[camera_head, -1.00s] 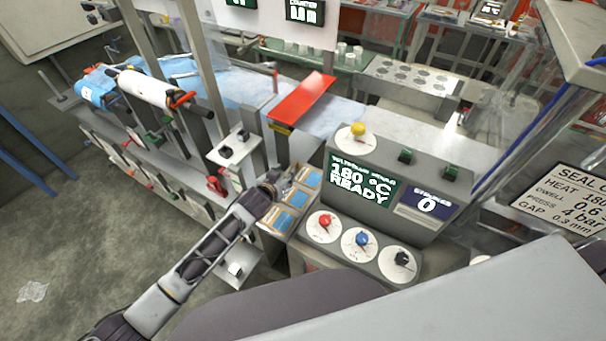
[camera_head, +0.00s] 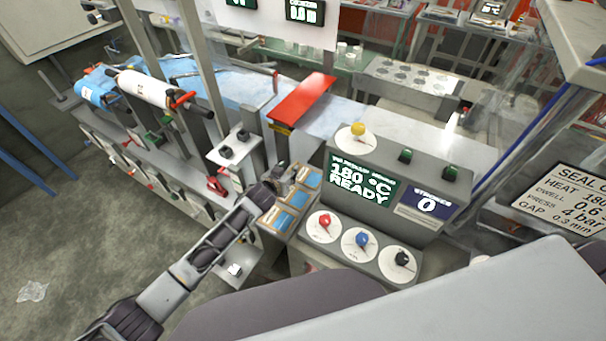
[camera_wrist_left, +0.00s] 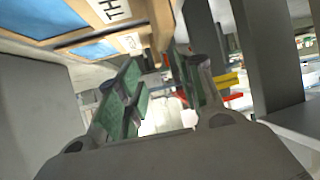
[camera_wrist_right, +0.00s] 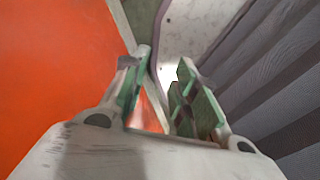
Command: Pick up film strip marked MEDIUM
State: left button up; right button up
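A tan tray (camera_head: 268,226) holds blue film strips in a row of compartments: a far one (camera_head: 308,178), a middle one (camera_head: 297,198) and a near one (camera_head: 283,220). Their labels are too small to read in the head view. In the left wrist view, two blue strips (camera_wrist_left: 95,50) show at top left; one label starts "TH", the other is unreadable. I cannot tell which strip is MEDIUM. My left gripper (camera_wrist_left: 160,68) is open and empty, beside the tray's left edge near its far end. My right gripper (camera_wrist_right: 163,72) is open and empty, outside the head view.
A control box (camera_head: 385,215) with dials and a "180 °C READY" display stands right of the tray. A red bar (camera_head: 303,97) lies across blue film behind it. A grey post (camera_head: 247,160) with switches is left of the tray. An orange surface (camera_wrist_right: 60,75) is near my right gripper.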

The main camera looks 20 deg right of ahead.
aim_at(305, 172)
pick_arm(q)
jog(key=shift+w+f, duration=0.1)
jog(key=shift+b+x, duration=1.5)
jog(key=shift+b, duration=0.25)
jog(key=shift+b+x, duration=1)
jog(key=shift+d, duration=0.2)
grip_shut()
